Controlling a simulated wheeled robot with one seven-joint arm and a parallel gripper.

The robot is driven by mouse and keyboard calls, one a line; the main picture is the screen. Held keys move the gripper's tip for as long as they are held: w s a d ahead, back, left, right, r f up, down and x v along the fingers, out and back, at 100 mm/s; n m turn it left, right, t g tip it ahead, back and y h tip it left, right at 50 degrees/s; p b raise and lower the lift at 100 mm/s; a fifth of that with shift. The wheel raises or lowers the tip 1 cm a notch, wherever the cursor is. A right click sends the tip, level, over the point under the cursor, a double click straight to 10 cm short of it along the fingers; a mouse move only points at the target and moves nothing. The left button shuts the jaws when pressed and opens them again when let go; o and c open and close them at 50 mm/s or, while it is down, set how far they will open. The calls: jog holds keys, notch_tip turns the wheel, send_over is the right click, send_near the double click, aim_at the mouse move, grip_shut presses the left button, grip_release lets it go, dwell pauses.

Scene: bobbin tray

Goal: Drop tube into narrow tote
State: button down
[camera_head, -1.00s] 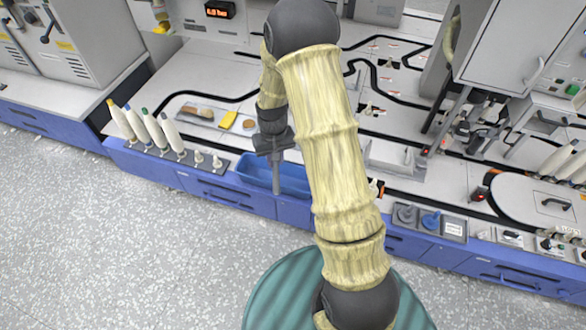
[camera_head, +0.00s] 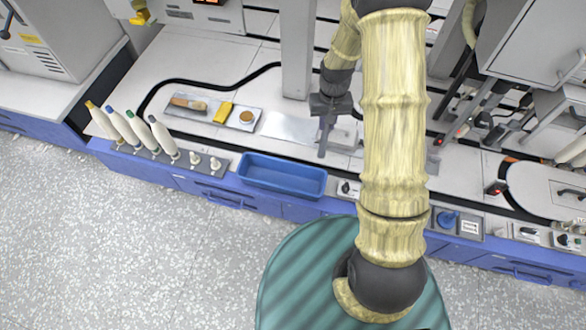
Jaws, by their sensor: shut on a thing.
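The narrow blue tote (camera_head: 250,178) sits at the front edge of the bench, left of centre, and looks empty inside. My gripper (camera_head: 328,112) is above the bench, behind and to the right of the tote in the picture. It is shut on a slim grey tube (camera_head: 323,143), which hangs down roughly upright. The tube's lower end shows just beyond the tote's back right corner. The fingertips are dark and small, so the exact grip is hard to see. My arm hides part of the bench to the right.
Several cone bobbins (camera_head: 162,138) stand on a grey rack left of the tote. A tray with a brush and yellow item (camera_head: 223,112) lies behind it. A grey column (camera_head: 297,50) rises at the back. A control box (camera_head: 348,188) sits right of the tote.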

jog(key=s+a+n+p, duration=0.2)
jog(key=a+n+p, duration=0.1)
jog(key=a, duration=0.3)
jog(key=s+a+f+n+p, duration=0.1)
jog(key=a+n+p, duration=0.2)
jog(key=a+n, duration=0.2)
jog(key=shift+s+a, duration=0.35)
jog(key=shift+a, duration=0.55)
jog(key=shift+f, duration=0.2)
notch_tip(320, 180, down, 6)
jog(key=b, duration=0.5)
jog(key=shift+r, duration=0.1)
jog(key=c, duration=1.2)
grip_release()
jog(key=shift+c, duration=0.2)
